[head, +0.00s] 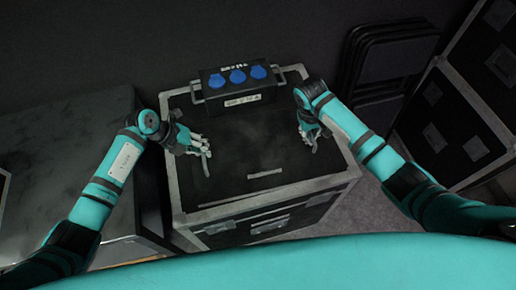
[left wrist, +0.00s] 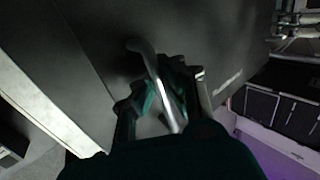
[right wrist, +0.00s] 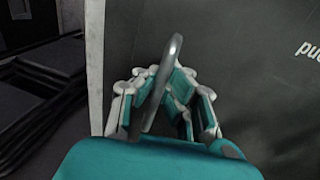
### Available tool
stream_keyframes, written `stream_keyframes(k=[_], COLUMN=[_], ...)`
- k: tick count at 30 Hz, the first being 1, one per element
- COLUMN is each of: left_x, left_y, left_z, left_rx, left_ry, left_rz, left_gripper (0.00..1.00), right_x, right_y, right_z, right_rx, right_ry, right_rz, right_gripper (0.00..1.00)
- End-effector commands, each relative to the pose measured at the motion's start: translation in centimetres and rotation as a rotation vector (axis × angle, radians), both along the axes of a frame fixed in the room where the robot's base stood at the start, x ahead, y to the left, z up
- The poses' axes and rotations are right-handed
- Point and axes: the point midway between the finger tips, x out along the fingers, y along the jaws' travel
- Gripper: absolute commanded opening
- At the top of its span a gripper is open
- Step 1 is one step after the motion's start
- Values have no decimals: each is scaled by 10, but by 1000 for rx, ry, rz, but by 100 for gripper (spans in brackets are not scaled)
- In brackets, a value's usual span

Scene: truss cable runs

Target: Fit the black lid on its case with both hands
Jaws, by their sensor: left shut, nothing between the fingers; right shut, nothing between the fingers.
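The black lid (head: 250,150) lies level on top of its black case (head: 270,222), within the case's silver edging. I cannot tell how closely it sits. One grey bar handle (left wrist: 150,62) stands up from the lid at its left side and another (right wrist: 173,58) at its right side. My left gripper (head: 204,147) is shut and empty, low over the lid beside the left handle. My right gripper (head: 313,140) is shut and empty beside the right handle. Each handle crosses in front of the fingers in its wrist view; contact is unclear.
A black box with several blue sockets (head: 238,84) stands at the case's back edge. A dark table (head: 75,130) is at the left. Folded black chairs (head: 385,62) lean at the right, near another flight case (head: 462,120).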

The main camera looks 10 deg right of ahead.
Motion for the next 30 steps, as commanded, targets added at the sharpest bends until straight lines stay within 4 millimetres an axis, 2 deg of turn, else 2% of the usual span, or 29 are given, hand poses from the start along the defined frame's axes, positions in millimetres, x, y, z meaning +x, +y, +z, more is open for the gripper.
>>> stream_keyframes(k=[14, 30], left_x=[2, 1], left_y=[0, 1], left_z=[6, 52], left_rx=[-2, 0], left_ry=[-4, -2], left_rz=[1, 2], left_gripper=[0, 0], right_x=[2, 1], right_y=[-1, -2], right_z=[6, 52], right_rx=[-3, -4], right_ry=[-5, -3], right_rz=[-1, -2], right_gripper=[0, 0])
